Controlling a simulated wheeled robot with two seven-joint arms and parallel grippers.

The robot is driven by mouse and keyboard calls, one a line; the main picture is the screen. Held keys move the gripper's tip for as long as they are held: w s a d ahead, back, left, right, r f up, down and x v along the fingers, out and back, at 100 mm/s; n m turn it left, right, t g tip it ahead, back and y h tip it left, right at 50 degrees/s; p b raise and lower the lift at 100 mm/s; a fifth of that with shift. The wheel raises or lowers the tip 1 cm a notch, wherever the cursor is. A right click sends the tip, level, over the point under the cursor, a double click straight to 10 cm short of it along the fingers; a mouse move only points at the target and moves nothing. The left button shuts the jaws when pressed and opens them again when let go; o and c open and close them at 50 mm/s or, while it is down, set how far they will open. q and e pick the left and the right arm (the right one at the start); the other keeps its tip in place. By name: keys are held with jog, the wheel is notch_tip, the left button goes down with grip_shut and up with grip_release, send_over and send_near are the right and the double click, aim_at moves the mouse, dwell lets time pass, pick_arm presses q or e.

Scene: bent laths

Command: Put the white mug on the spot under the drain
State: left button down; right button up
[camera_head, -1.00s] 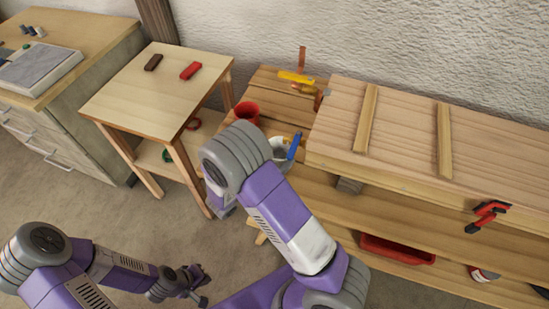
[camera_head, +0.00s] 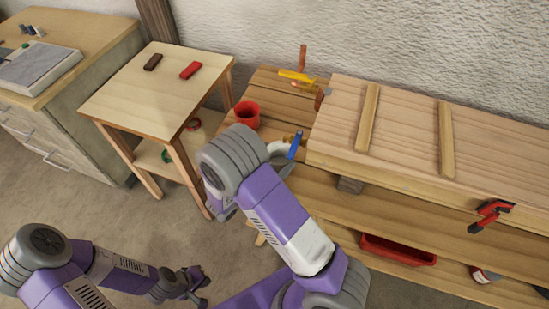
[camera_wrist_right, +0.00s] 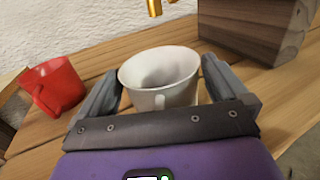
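The white mug (camera_wrist_right: 160,80) stands upright between the two fingers of my right gripper (camera_wrist_right: 159,65) in the right wrist view, its handle towards the camera. Narrow gaps show between fingers and mug, so the gripper looks open around it. The mug's base is hidden. In the head view only a white part of the mug (camera_head: 279,149) shows behind my right arm. A brass spout (camera_wrist_right: 154,7), cut off by the top edge, is beyond the mug. A blue lever (camera_head: 295,146) is near it in the head view. My left gripper (camera_head: 197,285) is open and empty, low over the floor.
A red cup (camera_head: 247,114) stands on the slatted bench (camera_head: 272,100), left of the mug. A wooden box (camera_head: 410,128) stands to the right. A small table (camera_head: 155,95) with two small blocks is at the left. An orange-handled tool (camera_head: 297,76) is near the wall.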

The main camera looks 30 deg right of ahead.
jog(key=shift+r, duration=0.15)
jog(key=shift+r+p, duration=0.4)
jog(key=shift+r, duration=0.1)
jog(key=p+v, duration=0.2)
jog(key=v, duration=1)
